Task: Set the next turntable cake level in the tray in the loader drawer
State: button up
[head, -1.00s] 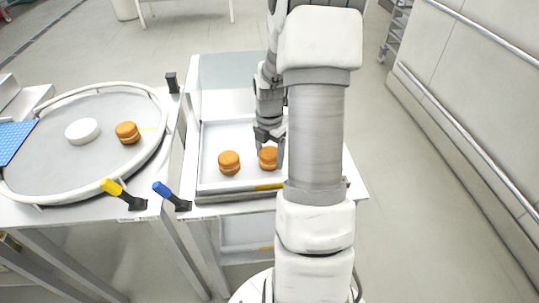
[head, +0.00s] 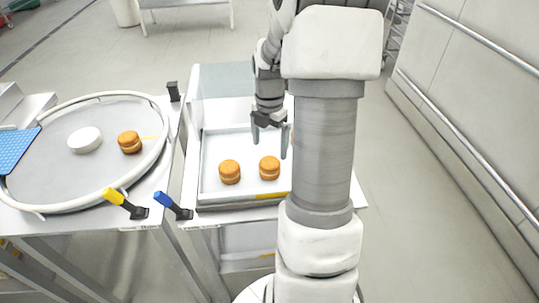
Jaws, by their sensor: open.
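My gripper (head: 269,146) is open and empty, fingers down, above the tray just behind the right cake. Another brown cake (head: 129,142) stands on the grey turntable (head: 95,175) at the left, beside a white round piece (head: 85,140).
A pale rail rings the turntable, and a blue perforated mat (head: 17,148) lies at its left edge. A yellow-handled lever (head: 114,196) and a blue-handled lever (head: 163,199) stick up at the front. A clear panel (head: 226,82) stands behind the tray.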

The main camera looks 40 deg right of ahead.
aim_at(269, 162)
jog(key=shift+r, duration=2)
